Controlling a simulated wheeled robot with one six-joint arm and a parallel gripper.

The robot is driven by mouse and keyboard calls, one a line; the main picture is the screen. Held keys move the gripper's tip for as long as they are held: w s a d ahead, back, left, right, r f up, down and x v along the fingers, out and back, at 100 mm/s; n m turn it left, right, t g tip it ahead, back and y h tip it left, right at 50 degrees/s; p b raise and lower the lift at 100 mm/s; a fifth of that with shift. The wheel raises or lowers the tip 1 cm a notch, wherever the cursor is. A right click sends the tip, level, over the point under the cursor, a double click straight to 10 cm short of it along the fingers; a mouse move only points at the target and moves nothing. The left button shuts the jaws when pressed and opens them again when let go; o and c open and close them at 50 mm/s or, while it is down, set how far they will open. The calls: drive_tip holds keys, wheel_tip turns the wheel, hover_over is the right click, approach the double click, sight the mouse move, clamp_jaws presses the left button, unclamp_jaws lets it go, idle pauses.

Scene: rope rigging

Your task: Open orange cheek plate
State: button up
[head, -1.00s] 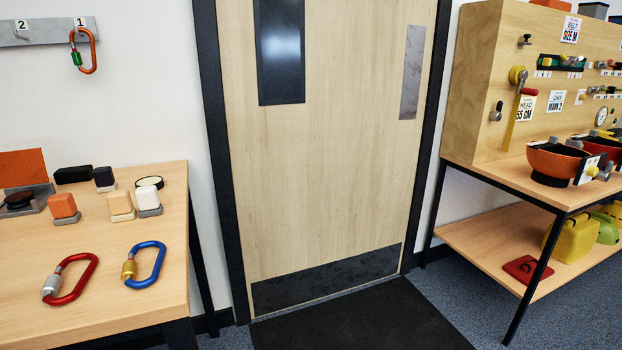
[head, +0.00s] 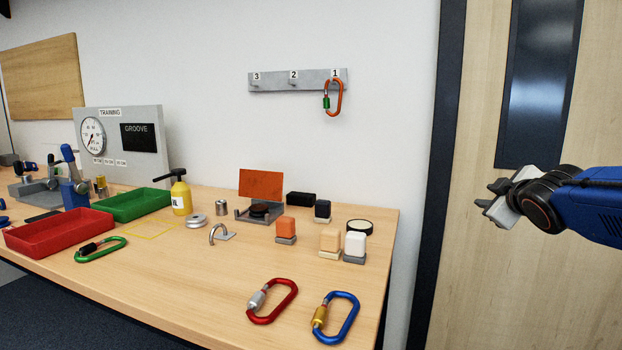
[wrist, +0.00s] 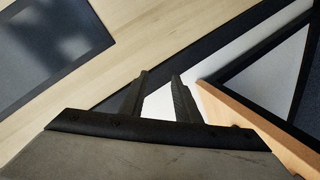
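The orange cheek plate (head: 261,185) stands up behind a grey base (head: 243,215) near the back of the bench. A dark round wheel (head: 260,210) sits on the base in front of the plate. My gripper (head: 488,195) is at the right of the head view, in front of the door and well to the right of the plate. Its two fingers are apart with nothing between them, as the wrist view also shows (wrist: 160,85). The plate is not in the wrist view.
Red (head: 272,301) and blue (head: 336,318) carabiners lie at the bench's front right. Orange (head: 286,227), beige (head: 330,240) and white (head: 355,244) blocks stand right of the base. A yellow bottle (head: 181,195) and green tray (head: 132,205) are to the left.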

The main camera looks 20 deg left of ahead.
sight(276, 177)
drive_tip(key=w+a+r+n+y, duration=0.2)
drive_tip(key=w+a+n+y, duration=0.25)
drive_tip(key=a, duration=0.35)
drive_tip(key=w+a+r+n+g+y, duration=0.1)
drive_tip(key=w+a+r+n+y, duration=0.15)
drive_tip(key=w+a+n, duration=0.4)
drive_tip(key=w+a+r+n+y, duration=0.2)
drive_tip(key=w+a+n+y, duration=0.15)
drive_tip(key=a, duration=0.65)
drive_tip(key=a+f+n+g+y, duration=0.25)
drive_tip(key=a+n+g, duration=0.2)
drive_tip(key=a, duration=0.25)
drive_tip(key=s+a+f+n+g+y, duration=0.1)
drive_tip(key=a+f+n+g, duration=0.35)
drive_tip(key=a, duration=0.25)
drive_tip(key=a+f+n+g+y, duration=0.25)
drive_tip(key=a+n+g, duration=0.2)
drive_tip(key=a, duration=0.25)
drive_tip(key=shift+t, duration=0.55)
drive_tip(key=a, duration=1)
drive_tip(key=w+a, duration=0.1)
drive_tip(key=a, duration=0.5)
drive_tip(key=shift+s+f, duration=0.1)
clamp_jaws()
